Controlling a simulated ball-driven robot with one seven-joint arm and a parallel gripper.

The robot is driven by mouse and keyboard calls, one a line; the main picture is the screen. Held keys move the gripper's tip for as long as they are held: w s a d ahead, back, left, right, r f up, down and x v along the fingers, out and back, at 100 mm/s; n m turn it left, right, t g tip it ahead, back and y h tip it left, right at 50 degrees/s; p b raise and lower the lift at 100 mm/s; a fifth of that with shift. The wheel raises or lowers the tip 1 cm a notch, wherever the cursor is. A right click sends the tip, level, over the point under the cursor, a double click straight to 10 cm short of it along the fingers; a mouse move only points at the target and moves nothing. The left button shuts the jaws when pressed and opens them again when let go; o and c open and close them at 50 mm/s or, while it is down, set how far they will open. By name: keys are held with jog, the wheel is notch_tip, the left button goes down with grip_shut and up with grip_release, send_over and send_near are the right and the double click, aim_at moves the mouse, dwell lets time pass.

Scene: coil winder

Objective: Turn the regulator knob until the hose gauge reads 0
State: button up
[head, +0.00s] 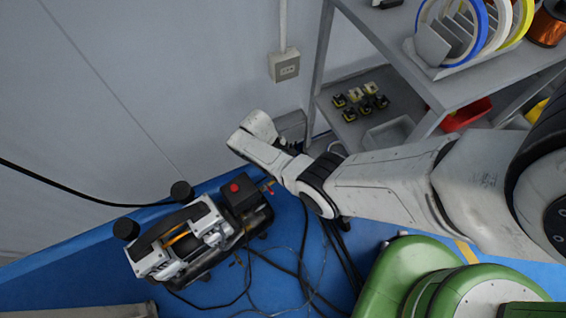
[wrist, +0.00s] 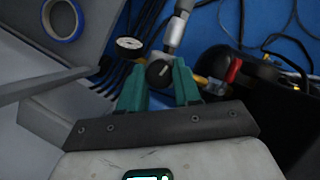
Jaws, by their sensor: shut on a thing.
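The regulator knob (wrist: 159,73) is black and round with a pale mark on its face. It shows in the wrist view between the two teal fingers of my gripper (wrist: 160,80), which is shut on it. The hose gauge (wrist: 130,43) has a white dial and sits just above left of the knob. Its needle is too small to read. A grey metal fitting (wrist: 177,28) rises above the knob. In the head view my arm hides the knob, the gauge and my fingers.
The compressor (head: 190,240) stands on the blue floor (head: 90,285), left of my arm. A red valve handle (wrist: 233,68) is right of my fingers. Loose black cables (head: 300,260) lie on the floor. A grey shelf (head: 470,68) with coils stands at the right.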

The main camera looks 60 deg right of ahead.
jog(key=shift+n, duration=0.3)
dwell(0.4)
jog(key=o, duration=1)
jog(key=shift+o, duration=0.2)
jog(key=p+v, duration=0.4)
jog(key=v, duration=0.6)
jog(key=shift+a+r, duration=0.2)
jog(key=shift+r, duration=0.2)
